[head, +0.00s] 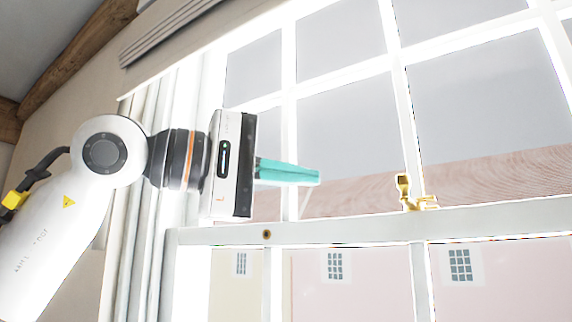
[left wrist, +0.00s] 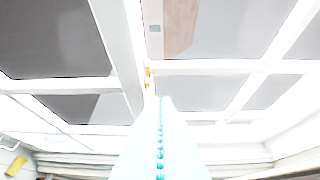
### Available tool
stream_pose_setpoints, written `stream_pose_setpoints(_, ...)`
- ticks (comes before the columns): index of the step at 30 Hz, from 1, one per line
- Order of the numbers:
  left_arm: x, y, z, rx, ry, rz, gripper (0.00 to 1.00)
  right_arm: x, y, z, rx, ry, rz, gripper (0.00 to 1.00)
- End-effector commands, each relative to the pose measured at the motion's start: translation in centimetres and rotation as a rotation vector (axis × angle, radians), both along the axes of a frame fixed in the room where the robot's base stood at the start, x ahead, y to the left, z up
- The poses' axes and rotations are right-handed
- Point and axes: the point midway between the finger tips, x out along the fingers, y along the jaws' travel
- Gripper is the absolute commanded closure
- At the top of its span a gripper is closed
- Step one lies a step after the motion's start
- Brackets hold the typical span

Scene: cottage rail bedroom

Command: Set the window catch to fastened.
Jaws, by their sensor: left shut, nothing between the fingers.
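The brass window catch (head: 408,194) sits on the white meeting rail of the sash window, right of centre in the head view. Its small knobbed arm stands up from the base and a short part points right along the rail. The catch also shows in the left wrist view (left wrist: 147,77) as a small yellow shape just beyond the fingertips. My left gripper (head: 318,177) has teal fingers, shut with nothing between them. It is left of the catch and apart from it, pointing right. My right gripper is in neither view.
The white meeting rail (head: 340,232) runs across below my left gripper. White glazing bars (head: 290,130) cross the panes. A pale curtain (head: 150,215) hangs at the left, behind my left arm. The space between fingers and catch is clear.

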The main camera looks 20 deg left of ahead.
Motion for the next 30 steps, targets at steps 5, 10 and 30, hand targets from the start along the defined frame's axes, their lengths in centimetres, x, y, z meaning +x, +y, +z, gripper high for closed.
stream_pose_setpoints(5, 2.5, -3.3, 0.2, 0.004, 0.002, -0.002, 1.0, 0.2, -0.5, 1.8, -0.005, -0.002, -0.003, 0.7)
stream_pose_setpoints(10, 3.4, -6.0, 0.1, 0.004, -0.002, -0.003, 1.0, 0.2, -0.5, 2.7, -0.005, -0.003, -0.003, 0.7)
stream_pose_setpoints(30, 3.1, -8.6, -0.3, -0.001, 0.001, -0.001, 1.0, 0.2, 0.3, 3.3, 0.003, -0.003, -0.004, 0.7)
